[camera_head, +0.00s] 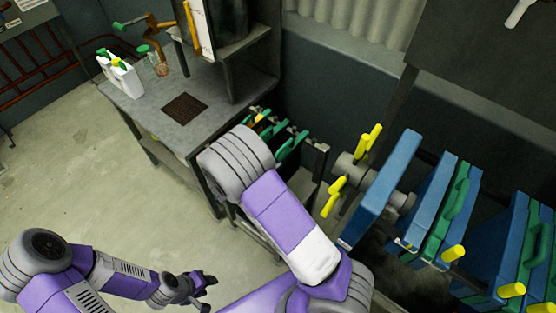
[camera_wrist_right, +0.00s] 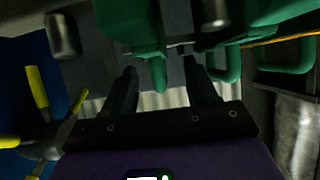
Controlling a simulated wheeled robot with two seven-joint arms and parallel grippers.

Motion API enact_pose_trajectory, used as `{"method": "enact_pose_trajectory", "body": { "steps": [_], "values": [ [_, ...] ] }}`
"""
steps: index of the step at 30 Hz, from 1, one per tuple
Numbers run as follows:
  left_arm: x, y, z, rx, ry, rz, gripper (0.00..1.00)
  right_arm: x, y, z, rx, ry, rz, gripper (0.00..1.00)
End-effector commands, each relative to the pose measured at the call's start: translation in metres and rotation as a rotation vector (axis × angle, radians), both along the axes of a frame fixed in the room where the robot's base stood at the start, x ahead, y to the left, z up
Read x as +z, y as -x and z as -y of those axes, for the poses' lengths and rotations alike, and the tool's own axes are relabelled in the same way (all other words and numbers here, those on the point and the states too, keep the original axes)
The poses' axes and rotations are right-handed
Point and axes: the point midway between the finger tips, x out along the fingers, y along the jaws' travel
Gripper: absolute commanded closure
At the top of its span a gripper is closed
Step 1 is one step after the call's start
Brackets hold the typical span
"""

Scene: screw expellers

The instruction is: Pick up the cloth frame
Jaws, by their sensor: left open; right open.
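Several frames with green handles (camera_head: 292,146) stand in a rack beside the workbench in the head view. I cannot tell which one is the cloth frame. In the right wrist view, a green handle (camera_wrist_right: 156,45) hangs down toward my right gripper (camera_wrist_right: 162,72). The right gripper is open, its two dark fingers apart on either side of the handle's lower tip, holding nothing. In the head view the right gripper is hidden behind its own arm. My left gripper (camera_head: 201,286) is open and empty over the bare floor, low in the head view.
A filter press with blue plates (camera_head: 392,185), green-handled plates (camera_head: 455,205) and yellow grips (camera_head: 374,137) stands at the right. The floor (camera_head: 90,170) at left is clear.

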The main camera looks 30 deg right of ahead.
Motion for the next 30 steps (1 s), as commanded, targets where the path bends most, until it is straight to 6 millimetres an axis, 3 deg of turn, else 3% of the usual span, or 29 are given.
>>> {"method": "enact_pose_trajectory", "body": {
  "steps": [15, 22, 30],
  "values": [
    [-0.028, 0.0, 0.0, 0.0, 0.0, 0.0, 0.57, -0.034, -0.019, 0.05, -0.001, 0.0, 0.0, 0.43],
    [-0.027, 0.0, 0.0, 0.0, 0.0, 0.0, 0.57, -0.033, -0.02, 0.051, 0.001, -0.001, 0.0, 0.43],
    [-0.027, 0.0, 0.0, 0.0, 0.0, 0.0, 0.57, -0.033, -0.02, 0.051, 0.001, -0.001, 0.0, 0.84]
  ]
}}
